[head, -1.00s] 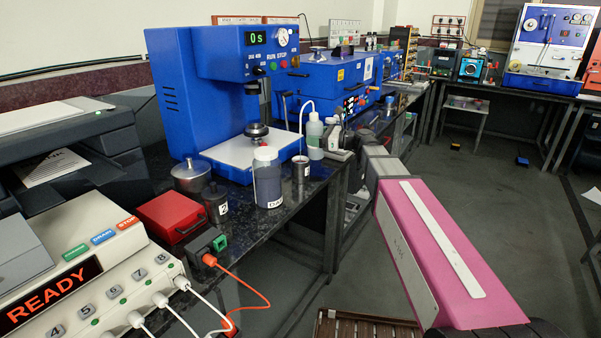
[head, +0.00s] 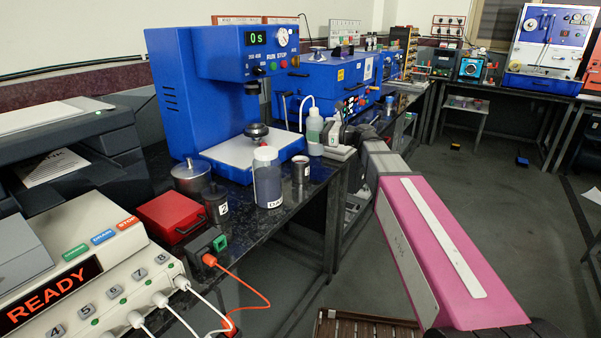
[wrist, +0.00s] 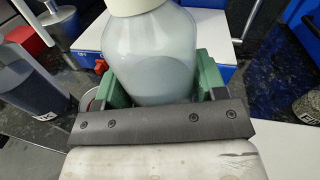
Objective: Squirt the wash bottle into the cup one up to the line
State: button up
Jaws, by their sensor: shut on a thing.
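The wash bottle (head: 314,134) is pale and translucent, with a white cap and a thin bent spout, at the right end of the near bench in the head view. In the wrist view its body (wrist: 155,58) fills the middle, between the green fingers of my gripper (wrist: 152,88). My gripper is shut on it, and it looks nearly upright. Cup one (head: 301,171) is a small dark cup with a white label, just below and left of the bottle in the head view. The level inside the cup and its line cannot be made out.
Cup two (head: 216,205), a metal pot (head: 191,176) and a red box (head: 171,217) stand further left. A blue press (head: 210,90) with a white plate is behind. Bare bench top lies in front of the jar.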

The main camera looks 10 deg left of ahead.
aim_at(316, 120)
jog(key=shift+r, duration=2.1)
jog(key=s+d+f+m+t+h, duration=0.1)
jog(key=s+d+f+t, duration=0.1)
jog(key=d+f, duration=0.4)
jog(key=s+d+f+m+t+h, duration=0.1)
jog(key=s+d+f, duration=0.3)
jog(key=d, duration=1.1)
jog(key=s+d+f+m+t+h, duration=0.1)
jog(key=s+d+f+m+t, duration=0.1)
jog(key=d+f, duration=0.7)
jog(key=shift+s+d+f+m+t, duration=0.2)
jog(key=shift+s+d+m+t, duration=0.2)
jog(key=shift+s+d+t, duration=0.55)
jog(key=shift+w+d, duration=0.1)
jog(key=shift+w, duration=0.05)
